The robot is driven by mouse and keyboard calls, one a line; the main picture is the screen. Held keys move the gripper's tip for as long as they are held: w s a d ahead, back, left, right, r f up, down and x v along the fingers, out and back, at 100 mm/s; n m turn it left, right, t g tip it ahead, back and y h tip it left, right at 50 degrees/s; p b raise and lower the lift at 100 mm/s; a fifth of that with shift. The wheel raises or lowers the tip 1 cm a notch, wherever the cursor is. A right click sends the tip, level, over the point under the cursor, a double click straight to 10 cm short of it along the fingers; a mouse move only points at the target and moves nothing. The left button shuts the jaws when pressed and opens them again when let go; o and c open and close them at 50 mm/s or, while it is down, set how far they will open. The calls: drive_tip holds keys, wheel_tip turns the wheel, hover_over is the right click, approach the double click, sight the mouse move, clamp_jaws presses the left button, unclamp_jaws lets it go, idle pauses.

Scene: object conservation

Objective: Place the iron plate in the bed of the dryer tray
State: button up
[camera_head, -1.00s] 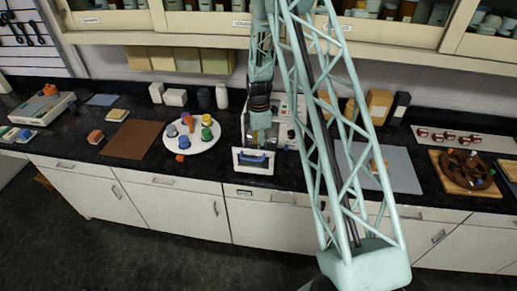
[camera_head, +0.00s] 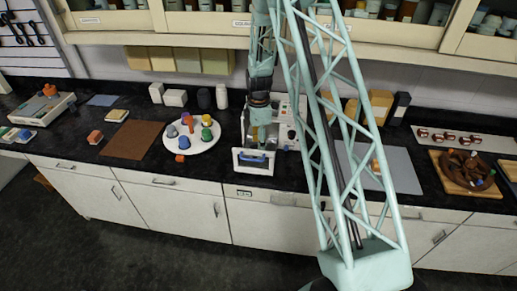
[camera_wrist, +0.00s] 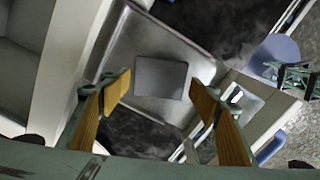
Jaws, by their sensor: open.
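A flat grey square plate, which looks like the iron plate (camera_wrist: 160,78), lies in a metallic tray (camera_wrist: 112,48) in the wrist view. My gripper (camera_wrist: 161,98) is open, with a yellow-brown finger on each side of the plate in the picture. The fingers do not appear to touch the plate. In the head view my gripper (camera_head: 261,139) points down over the front of the white dryer unit (camera_head: 253,161), which has its front part out at the counter edge. The plate cannot be made out in the head view.
A white round plate with coloured knobs (camera_head: 207,142) and a brown mat (camera_head: 133,139) stand to the left. A grey board (camera_head: 402,170) and a brown wheel on a wooden board (camera_head: 447,181) lie to the right. Shelves (camera_head: 200,28) hang above the counter.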

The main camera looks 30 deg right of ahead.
wheel_tip(320, 180, up, 10)
drive_tip(key=b, duration=0.1)
idle(0.7)
idle(0.4)
drive_tip(key=s+a+r+m+t, duration=0.1)
drive_tip(key=s+a+r+m, duration=0.1)
drive_tip(key=s+a+r, duration=0.6)
drive_tip(key=s+a+r+m, duration=0.1)
drive_tip(key=s+r+m, duration=0.25)
drive_tip(key=r, duration=0.95)
drive_tip(key=s+a+r+m+t, duration=0.1)
drive_tip(key=s+a+r+m, duration=0.1)
drive_tip(key=s+a+r, duration=0.6)
drive_tip(key=s+a+r+m, duration=0.1)
drive_tip(key=s+r+m, duration=0.1)
drive_tip(key=s, duration=0.8)
drive_tip(key=s+a+r+m+t, duration=0.1)
drive_tip(key=s+a+r+m, duration=0.1)
drive_tip(key=s, duration=0.8)
drive_tip(key=s+a+r+m, duration=0.2)
drive_tip(key=s+r, duration=0.4)
drive_tip(key=s, duration=0.3)
drive_tip(key=shift+s+m+t, duration=0.4)
drive_tip(key=shift+m, duration=0.35)
